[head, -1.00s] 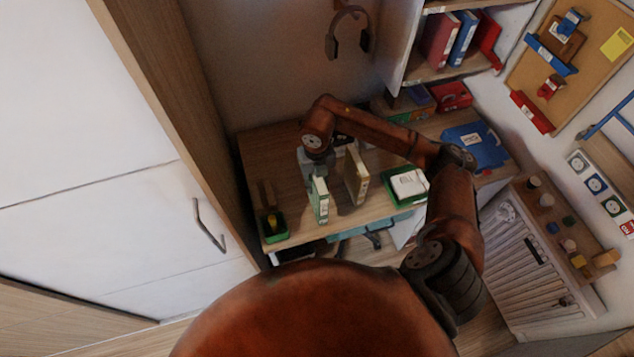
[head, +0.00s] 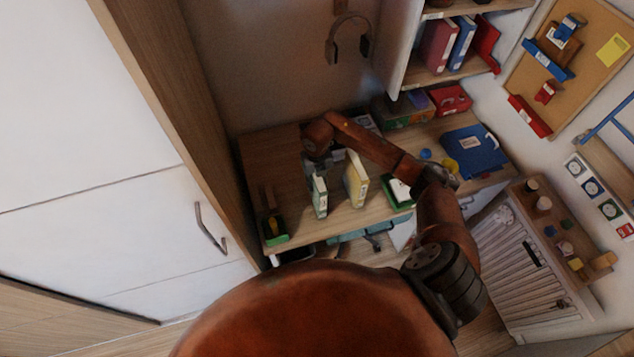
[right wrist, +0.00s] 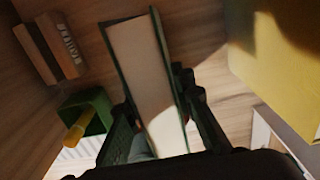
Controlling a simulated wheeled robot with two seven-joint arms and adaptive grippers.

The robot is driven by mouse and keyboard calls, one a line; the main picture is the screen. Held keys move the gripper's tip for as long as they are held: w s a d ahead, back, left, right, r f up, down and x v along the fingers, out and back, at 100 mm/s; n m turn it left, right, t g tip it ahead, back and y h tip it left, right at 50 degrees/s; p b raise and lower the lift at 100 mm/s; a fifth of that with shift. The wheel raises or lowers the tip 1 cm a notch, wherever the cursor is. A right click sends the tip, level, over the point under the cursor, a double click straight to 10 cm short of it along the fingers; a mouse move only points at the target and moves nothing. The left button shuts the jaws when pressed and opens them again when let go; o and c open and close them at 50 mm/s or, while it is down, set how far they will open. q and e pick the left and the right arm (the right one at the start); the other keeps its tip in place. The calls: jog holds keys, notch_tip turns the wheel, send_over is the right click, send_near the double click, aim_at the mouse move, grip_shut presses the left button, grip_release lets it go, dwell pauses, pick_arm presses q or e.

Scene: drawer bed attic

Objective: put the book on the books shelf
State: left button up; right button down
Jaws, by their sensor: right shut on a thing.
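A thin book with green covers and pale pages (head: 319,197) stands upright on the wooden desk in the head view. My right gripper (right wrist: 155,105) is shut on this book, with a finger on each side of it, and the book (right wrist: 150,75) fills the middle of the right wrist view. In the head view the right gripper (head: 311,170) is at the book's rear upper part, partly hidden by my arm. The wall shelf (head: 424,75) at the top holds red and blue binders (head: 438,45). My left gripper is not in view.
A thick yellow book (head: 357,181) stands close right of the held book; it also shows in the right wrist view (right wrist: 285,65). A green pen box (head: 275,240) is at the desk's left.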

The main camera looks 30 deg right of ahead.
jog(key=c, duration=1.7)
grip_release()
jog(key=shift+f, duration=0.1)
jog(key=shift+o, duration=0.2)
notch_tip(320, 180, up, 12)
jog(key=shift+r+b, duration=0.2)
jog(key=shift+b, duration=0.45)
